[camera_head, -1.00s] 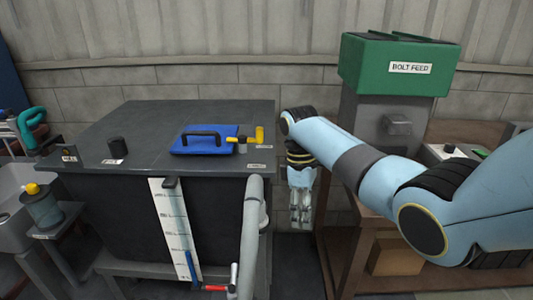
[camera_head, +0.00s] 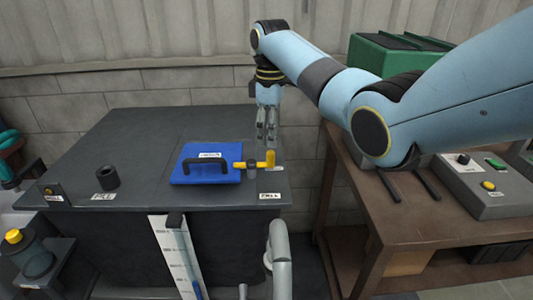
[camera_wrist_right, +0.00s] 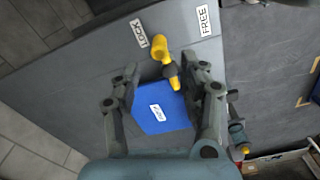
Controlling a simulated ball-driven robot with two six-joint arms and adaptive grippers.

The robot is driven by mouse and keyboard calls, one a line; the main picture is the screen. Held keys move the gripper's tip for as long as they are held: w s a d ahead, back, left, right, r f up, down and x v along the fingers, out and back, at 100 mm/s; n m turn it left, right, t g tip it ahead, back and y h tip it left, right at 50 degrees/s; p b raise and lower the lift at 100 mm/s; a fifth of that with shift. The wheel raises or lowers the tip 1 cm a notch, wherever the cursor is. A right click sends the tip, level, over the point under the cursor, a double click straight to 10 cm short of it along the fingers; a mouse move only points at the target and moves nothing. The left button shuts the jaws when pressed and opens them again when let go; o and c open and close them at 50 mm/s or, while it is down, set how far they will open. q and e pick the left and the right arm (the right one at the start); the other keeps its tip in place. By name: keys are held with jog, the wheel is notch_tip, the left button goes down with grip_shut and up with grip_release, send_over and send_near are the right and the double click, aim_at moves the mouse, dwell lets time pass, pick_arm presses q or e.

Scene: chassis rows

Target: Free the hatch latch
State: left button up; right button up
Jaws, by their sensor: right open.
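The hatch is a blue plate (camera_head: 215,172) with a black handle (camera_head: 205,160), on the dark tank top. It also shows in the wrist view (camera_wrist_right: 165,122). The yellow latch (camera_head: 270,158) sits at the hatch's right edge, with a dark pivot and a short arm reaching over that edge. In the wrist view the latch (camera_wrist_right: 161,56) is near a LOCK label (camera_wrist_right: 139,33), with a FREE label (camera_wrist_right: 205,19) farther right. My right gripper (camera_head: 267,138) points down above the latch. It is open and empty, its fingers apart on either side of it in the wrist view. My left gripper is out of view.
The tank top (camera_head: 130,140) carries a black knob (camera_head: 107,177) at left. A wooden bench (camera_head: 400,222) with a grey control box (camera_head: 485,180) stands at right, near a green bin (camera_head: 385,55). A grey pipe (camera_head: 281,262) rises in front.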

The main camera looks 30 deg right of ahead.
aim_at(270, 151)
notch_tip(270, 151, down, 5)
jog(key=shift+f, duration=0.15)
notch_tip(270, 151, down, 3)
jog(key=shift+w+r, duration=0.1)
jog(key=shift+r, duration=0.1)
jog(key=c, duration=0.4)
jog(key=shift+c, duration=1)
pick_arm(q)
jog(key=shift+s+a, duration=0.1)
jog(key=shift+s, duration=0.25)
pick_arm(e)
jog(key=shift+r, duration=0.1)
grip_shut()
